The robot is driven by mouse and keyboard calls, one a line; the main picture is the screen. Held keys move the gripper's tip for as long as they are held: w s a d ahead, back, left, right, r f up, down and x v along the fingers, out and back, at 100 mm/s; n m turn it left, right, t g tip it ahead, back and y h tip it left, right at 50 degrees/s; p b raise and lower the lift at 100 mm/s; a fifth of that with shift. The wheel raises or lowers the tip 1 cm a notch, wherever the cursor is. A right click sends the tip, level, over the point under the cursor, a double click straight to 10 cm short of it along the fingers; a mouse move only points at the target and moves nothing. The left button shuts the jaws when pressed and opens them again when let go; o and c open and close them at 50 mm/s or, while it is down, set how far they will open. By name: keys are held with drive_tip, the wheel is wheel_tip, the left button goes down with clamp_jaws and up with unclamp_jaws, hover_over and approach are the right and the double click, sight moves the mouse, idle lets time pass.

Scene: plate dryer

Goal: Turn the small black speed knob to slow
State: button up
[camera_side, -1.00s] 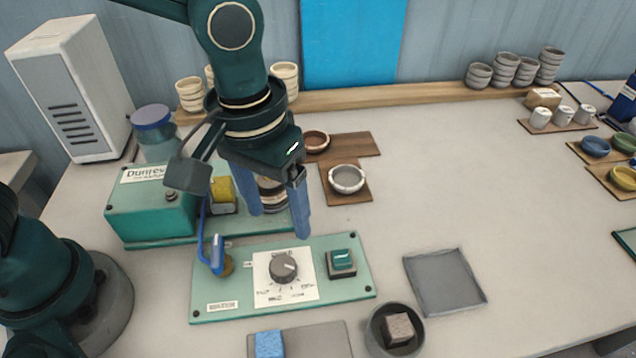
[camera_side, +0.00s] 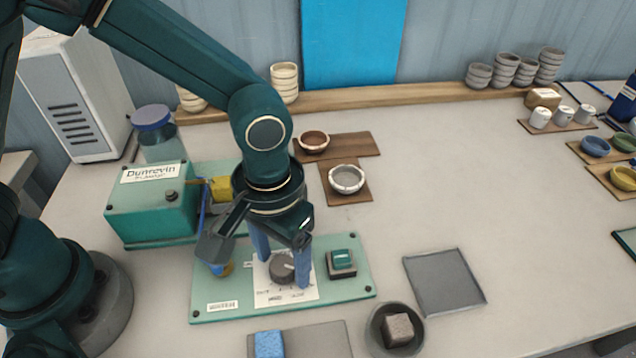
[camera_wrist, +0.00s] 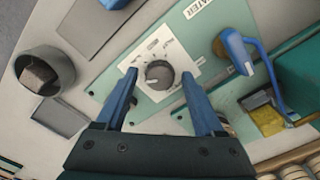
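The small dark speed knob (camera_side: 282,267) sits on a white dial plate (camera_side: 262,297) on the green control panel (camera_side: 345,291). It also shows in the wrist view (camera_wrist: 159,75), with its pale pointer mark and lettering around it too small to read surely. My gripper (camera_side: 285,272) is open and points down at the panel, its two blue fingers on either side of the knob. In the wrist view the fingertips (camera_wrist: 158,78) stand apart with the knob between them. Gaps show on both sides, so the fingers do not appear to touch it.
A blue-handled lever (camera_wrist: 240,47) stands close beside the dial, and a teal switch (camera_side: 342,259) is on its other side. A bowl with a brown block (camera_side: 392,341) and a grey tray (camera_side: 445,281) lie nearby.

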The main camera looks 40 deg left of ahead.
clamp_jaws()
drive_tip(key=m, duration=0.3)
drive_tip(key=shift+m, duration=2.3)
drive_tip(key=shift+o, duration=1.3)
unclamp_jaws()
